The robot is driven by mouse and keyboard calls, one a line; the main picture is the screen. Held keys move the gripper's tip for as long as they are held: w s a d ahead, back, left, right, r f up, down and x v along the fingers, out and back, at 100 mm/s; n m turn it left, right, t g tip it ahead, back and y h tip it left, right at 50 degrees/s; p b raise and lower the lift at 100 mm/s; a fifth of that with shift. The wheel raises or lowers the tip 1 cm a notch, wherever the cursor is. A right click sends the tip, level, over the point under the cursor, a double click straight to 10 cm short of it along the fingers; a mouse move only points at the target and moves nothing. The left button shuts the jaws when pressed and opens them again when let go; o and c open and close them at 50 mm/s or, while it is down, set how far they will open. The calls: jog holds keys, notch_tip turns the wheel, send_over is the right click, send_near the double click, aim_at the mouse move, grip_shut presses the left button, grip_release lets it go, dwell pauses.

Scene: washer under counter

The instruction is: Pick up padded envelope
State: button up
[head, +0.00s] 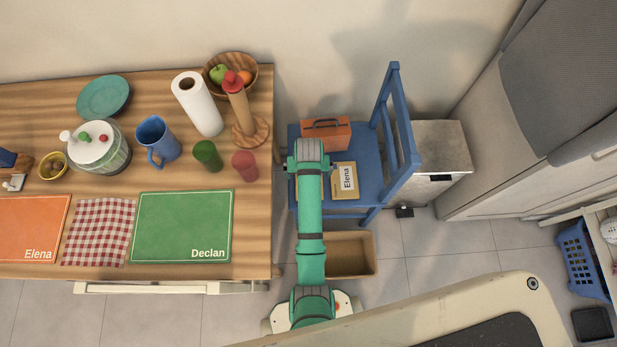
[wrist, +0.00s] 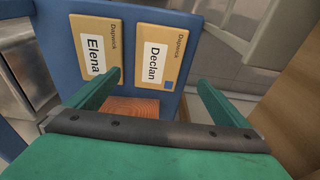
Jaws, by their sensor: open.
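Two tan padded envelopes lie on a blue chair seat. One, labelled Elena (head: 345,184), shows right of my arm in the head view and at upper left in the wrist view (wrist: 91,50). The other, labelled Declan (wrist: 157,52), lies beside it in the wrist view; in the head view my arm hides most of it. My gripper (wrist: 160,80) is open, its fingers apart with nothing between them, above the seat. The Declan envelope appears beyond and between the fingertips, the Elena envelope beyond the left one. In the head view my gripper (head: 308,158) hangs over the chair.
An orange box (head: 326,134) sits on the seat behind the envelopes. The blue chair (head: 369,187) has its backrest on the right. A wooden table (head: 255,200) with dishes stands left, a cardboard box (head: 352,254) on the floor in front.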

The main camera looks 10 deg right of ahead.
jog(key=f, duration=0.2)
jog(key=w+f, duration=0.1)
jog(key=f, duration=0.2)
jog(key=shift+w+f, duration=0.15)
jog(key=shift+f, duration=0.2)
jog(key=f, duration=0.5)
jog(key=shift+w+d, duration=0.1)
jog(key=shift+d, duration=0.3)
jog(key=shift+r, duration=0.1)
jog(key=c, duration=0.9)
